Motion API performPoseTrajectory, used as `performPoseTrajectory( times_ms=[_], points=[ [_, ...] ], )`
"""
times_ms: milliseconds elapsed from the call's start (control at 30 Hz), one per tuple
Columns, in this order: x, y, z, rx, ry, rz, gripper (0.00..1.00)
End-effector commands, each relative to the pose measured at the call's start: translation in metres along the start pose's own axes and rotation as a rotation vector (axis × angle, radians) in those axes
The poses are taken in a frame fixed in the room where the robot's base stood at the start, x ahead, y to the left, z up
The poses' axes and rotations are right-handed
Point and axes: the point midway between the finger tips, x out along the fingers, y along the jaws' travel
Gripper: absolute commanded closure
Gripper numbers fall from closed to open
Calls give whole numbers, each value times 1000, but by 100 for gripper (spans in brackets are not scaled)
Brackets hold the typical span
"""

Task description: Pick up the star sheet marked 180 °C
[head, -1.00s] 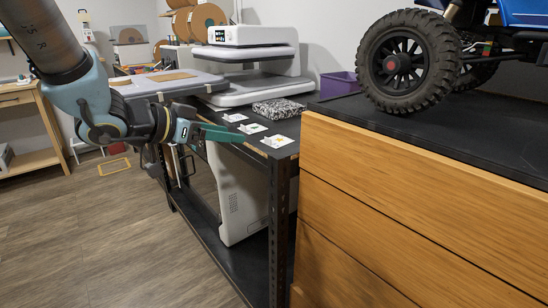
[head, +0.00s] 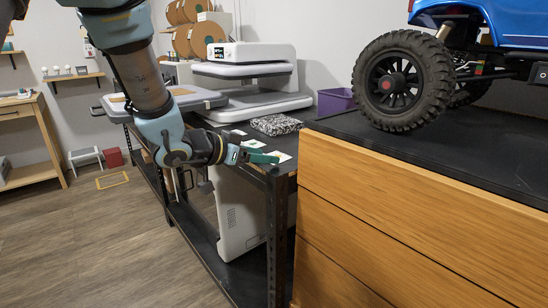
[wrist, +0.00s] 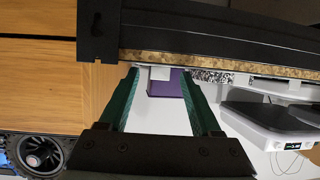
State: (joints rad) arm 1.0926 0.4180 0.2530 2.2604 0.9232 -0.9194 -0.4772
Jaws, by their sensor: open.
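Small white sheets lie in a row on the dark bench top in the head view: a near sheet (head: 284,157), a middle sheet (head: 257,143) and a far sheet (head: 239,132). Their marks are too small to read, so I cannot tell which says 180 °C. My gripper (head: 270,156) is at the near end of the bench, its green fingers overlapping the near and middle sheets in the picture. In the wrist view my gripper (wrist: 162,74) is open with nothing held. A small pale shape shows between the fingertips; I cannot tell whether it is a sheet.
A patterned block (head: 276,125) lies behind the sheets, with a heat press (head: 250,100) beyond and a purple bin (head: 335,101) at the back. A wooden drawer cabinet (head: 370,210) stands close on the right, bearing an RC crawler (head: 400,80). Floor is free at left.

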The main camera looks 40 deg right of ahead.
Motion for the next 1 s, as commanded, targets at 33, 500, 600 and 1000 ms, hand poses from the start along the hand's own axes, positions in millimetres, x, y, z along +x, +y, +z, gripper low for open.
performPoseTrajectory(
  times_ms=[33, 500, 600, 1000],
  points=[
    [0, 0, 0, 0, 0, 0, 35],
    [0, 0, 0, 0, 0, 0, 76],
    [0, 0, 0, 0, 0, 0, 87],
    [0, 0, 0, 0, 0, 0, 100]
  ],
)
